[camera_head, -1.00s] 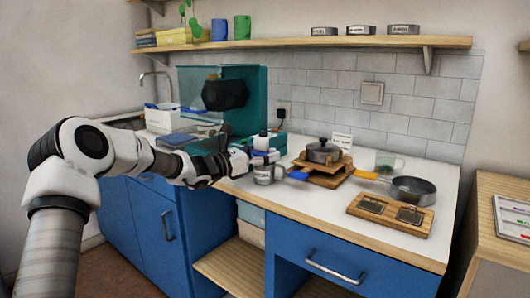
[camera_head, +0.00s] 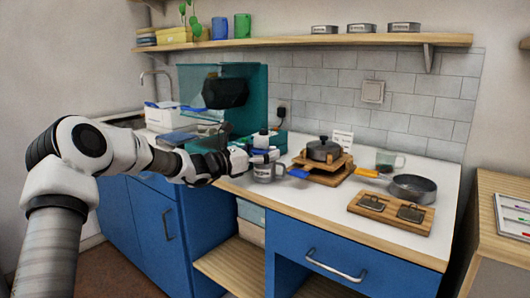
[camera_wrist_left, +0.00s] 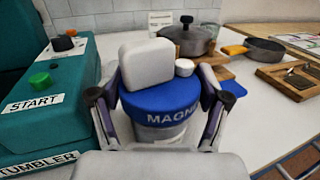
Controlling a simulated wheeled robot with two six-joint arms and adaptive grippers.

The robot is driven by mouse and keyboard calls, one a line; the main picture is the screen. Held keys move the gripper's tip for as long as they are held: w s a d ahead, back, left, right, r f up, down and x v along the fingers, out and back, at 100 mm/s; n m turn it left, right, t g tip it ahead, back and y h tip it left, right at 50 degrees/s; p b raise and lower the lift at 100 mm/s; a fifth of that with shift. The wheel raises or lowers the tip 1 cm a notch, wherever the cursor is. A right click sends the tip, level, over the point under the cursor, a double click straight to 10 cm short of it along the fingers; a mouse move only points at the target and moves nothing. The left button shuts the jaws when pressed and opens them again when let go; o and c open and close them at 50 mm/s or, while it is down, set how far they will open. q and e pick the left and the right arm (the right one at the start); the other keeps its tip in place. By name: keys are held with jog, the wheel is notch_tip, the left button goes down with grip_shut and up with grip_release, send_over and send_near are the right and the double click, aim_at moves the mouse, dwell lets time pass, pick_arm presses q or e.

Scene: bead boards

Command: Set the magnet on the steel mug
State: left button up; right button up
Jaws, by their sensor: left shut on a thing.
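The magnet is a blue round piece with white lettering, partly readable, with a white block on top (camera_wrist_left: 160,98). It also shows in the head view (camera_head: 267,154). My left gripper (camera_wrist_left: 162,105) has its fingers on both sides of the magnet and is shut on it. The grey steel mug (camera_head: 264,173) stands on the counter directly under the magnet, and its side shows below the blue rim in the wrist view (camera_wrist_left: 160,134). I cannot tell whether the magnet touches the mug's rim. My right gripper is in neither view.
A teal tumbler machine (camera_wrist_left: 45,115) stands close on the left. A lidded pot (camera_head: 323,151) on a wooden stand, a frying pan (camera_head: 413,189) and a wooden board (camera_head: 391,211) lie to the right. The white counter (camera_head: 310,205) is bare in front of them.

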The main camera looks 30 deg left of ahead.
pick_arm(q)
jog(key=shift+f+b, duration=0.5)
jog(key=shift+b, duration=0.55)
dwell(0.9)
jog(key=o, duration=1.4)
jog(key=shift+s, duration=0.1)
jog(key=v, duration=1.1)
jog(key=shift+s+a, duration=0.2)
jog(key=shift+s, duration=0.15)
